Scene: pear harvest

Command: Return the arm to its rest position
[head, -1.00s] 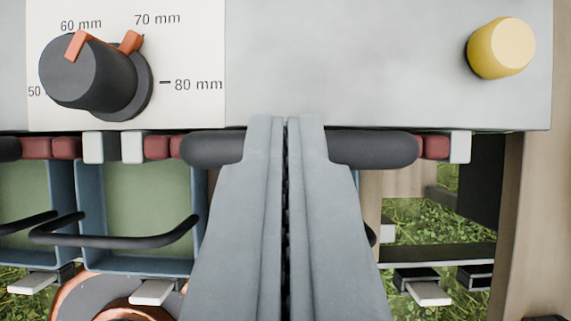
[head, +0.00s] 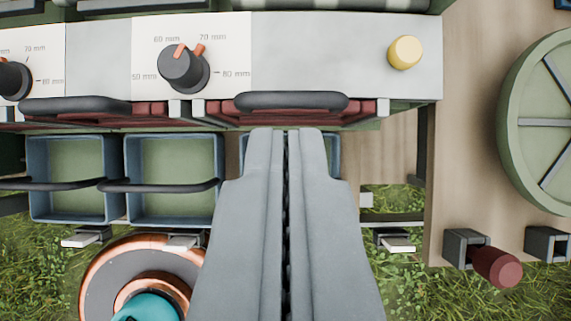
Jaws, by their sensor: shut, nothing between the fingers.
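My gripper (head: 286,135) is shut and empty in the middle of the head view, pointing up the picture. Its tips lie just below a dark handle (head: 290,101) on the panel's front edge and look apart from it, though the gap in depth is hard to judge. The grey panel (head: 325,50) carries a dark knob (head: 183,68) with orange marks on a millimetre scale and a yellow button (head: 405,52). My gripper hides most of a blue-rimmed bin behind it.
Two blue-rimmed green bins (head: 172,139) with dark handles stand at left. A copper-rimmed round thing (head: 95,275) with a teal top is at lower left. At right are a wooden board (head: 450,180), a green spoked wheel (head: 515,160) and a dark red grip (head: 497,267). Grass shows below.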

